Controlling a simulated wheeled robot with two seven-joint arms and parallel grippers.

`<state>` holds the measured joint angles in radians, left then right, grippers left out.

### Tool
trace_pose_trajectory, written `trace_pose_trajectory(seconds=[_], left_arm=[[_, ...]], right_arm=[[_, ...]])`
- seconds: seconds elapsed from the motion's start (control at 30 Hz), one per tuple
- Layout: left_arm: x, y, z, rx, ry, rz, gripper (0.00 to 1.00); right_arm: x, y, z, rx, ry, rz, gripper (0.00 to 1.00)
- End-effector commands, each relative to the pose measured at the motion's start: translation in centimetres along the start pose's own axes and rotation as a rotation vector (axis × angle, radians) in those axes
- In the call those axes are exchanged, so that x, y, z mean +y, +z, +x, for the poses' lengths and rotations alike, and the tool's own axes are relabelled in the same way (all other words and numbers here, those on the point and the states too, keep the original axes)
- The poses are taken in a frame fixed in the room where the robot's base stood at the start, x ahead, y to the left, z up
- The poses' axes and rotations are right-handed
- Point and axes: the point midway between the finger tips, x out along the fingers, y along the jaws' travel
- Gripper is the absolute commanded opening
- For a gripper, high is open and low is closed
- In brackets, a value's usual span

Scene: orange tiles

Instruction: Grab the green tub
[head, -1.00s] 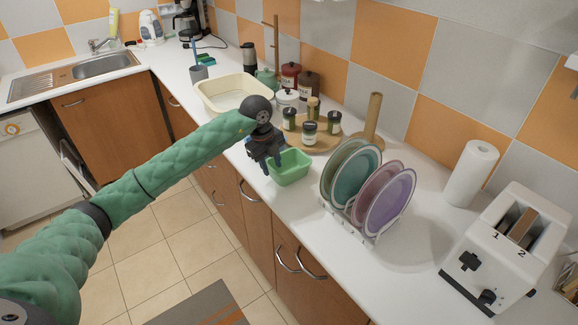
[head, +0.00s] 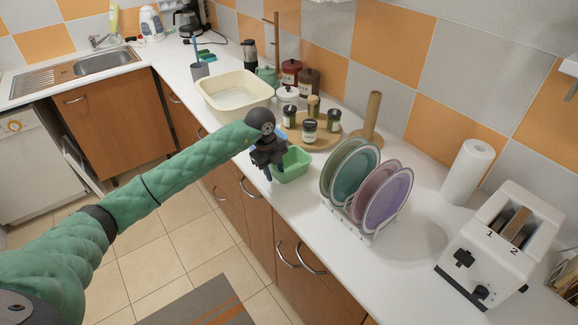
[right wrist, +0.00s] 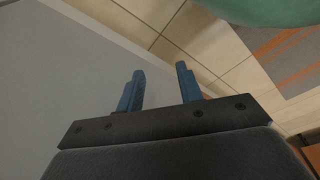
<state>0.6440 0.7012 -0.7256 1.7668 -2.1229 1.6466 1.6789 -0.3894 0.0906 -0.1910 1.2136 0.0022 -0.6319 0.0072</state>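The green tub (head: 294,165) is a small, light green open box on the white counter near its front edge. My left gripper (head: 270,175) is at the tub's left side, pointing down, and covers its left end. Its fingertips are small and partly hidden, so I cannot tell whether they touch the rim or how far apart they are. My right gripper (right wrist: 160,84) shows only in the right wrist view, with its two blue fingers apart and nothing between them.
A plate rack (head: 358,222) with several plates stands right of the tub. A round wooden board (head: 322,143) with jars is behind it. A cream basin (head: 234,101) is at the back left. A toaster (head: 497,245) is at the far right.

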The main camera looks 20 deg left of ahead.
Motion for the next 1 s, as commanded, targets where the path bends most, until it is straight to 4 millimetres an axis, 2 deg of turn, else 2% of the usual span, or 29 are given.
trace_pose_trajectory(seconds=[0.63,0.67,0.83,1.0], left_arm=[[0.06,0.03,0.43,0.000,0.000,0.000,0.34],[0.06,0.04,0.43,0.000,0.000,0.000,0.33],[0.07,0.04,0.43,0.000,0.000,0.000,0.00],[0.07,0.04,0.43,0.000,0.000,0.000,0.00]], right_arm=[[0.11,0.22,0.45,-0.001,0.001,0.000,0.36],[0.09,0.20,0.45,-0.001,0.001,0.000,0.36],[-0.03,0.11,0.46,0.000,0.000,0.000,0.36],[-0.16,0.02,0.46,0.001,-0.002,0.001,0.36]])
